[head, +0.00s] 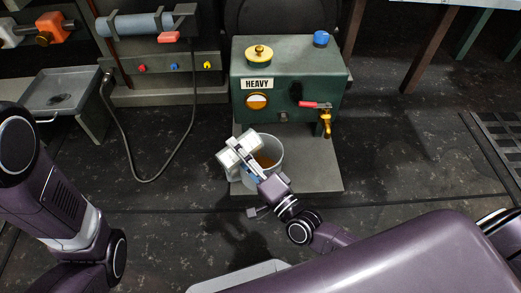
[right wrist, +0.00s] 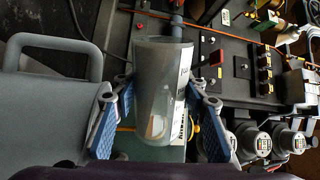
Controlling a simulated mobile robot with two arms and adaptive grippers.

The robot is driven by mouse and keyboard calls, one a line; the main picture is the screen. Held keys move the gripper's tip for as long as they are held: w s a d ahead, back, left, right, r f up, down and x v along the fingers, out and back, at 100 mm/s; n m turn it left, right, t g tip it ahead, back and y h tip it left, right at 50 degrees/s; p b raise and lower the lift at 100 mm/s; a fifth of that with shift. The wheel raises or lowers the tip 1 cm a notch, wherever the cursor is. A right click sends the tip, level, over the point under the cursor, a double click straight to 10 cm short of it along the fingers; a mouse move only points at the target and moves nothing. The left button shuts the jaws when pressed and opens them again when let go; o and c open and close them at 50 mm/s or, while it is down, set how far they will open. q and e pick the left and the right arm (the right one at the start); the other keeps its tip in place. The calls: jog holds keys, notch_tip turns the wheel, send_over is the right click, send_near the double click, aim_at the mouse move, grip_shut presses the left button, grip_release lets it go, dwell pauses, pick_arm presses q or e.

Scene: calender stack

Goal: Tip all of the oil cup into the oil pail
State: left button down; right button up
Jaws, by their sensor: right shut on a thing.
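The oil pail (head: 279,150) is a grey open pail standing on the plate in front of the green "HEAVY" tank, with amber liquid inside. My right gripper (head: 245,158) is over the pail's left side and is shut on the oil cup (head: 229,162), a pale cup that looks tilted. In the right wrist view the cup (right wrist: 160,80) is translucent with a white label, between the blue pads of my right gripper (right wrist: 155,125). Whether liquid is in the cup or flowing from it I cannot tell. My left arm shows at the left, but its gripper is out of view.
The green tank (head: 285,80) with a brass tap (head: 326,124) stands just behind the pail. A grey tray stand (head: 62,93) is at the left, and a black cable (head: 150,181) loops on the floor. Open dark floor lies to the right of the plate.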

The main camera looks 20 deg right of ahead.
jog(key=shift+d+r+m+p, duration=0.15)
jog(key=shift+r+m+p, duration=0.25)
jog(key=shift+m, duration=0.4)
dwell(0.5)
jog(key=shift+w+d+f+m+h+b, duration=0.2)
jog(key=shift+m+h+b, duration=0.3)
jog(key=shift+m, duration=0.5)
dwell(0.4)
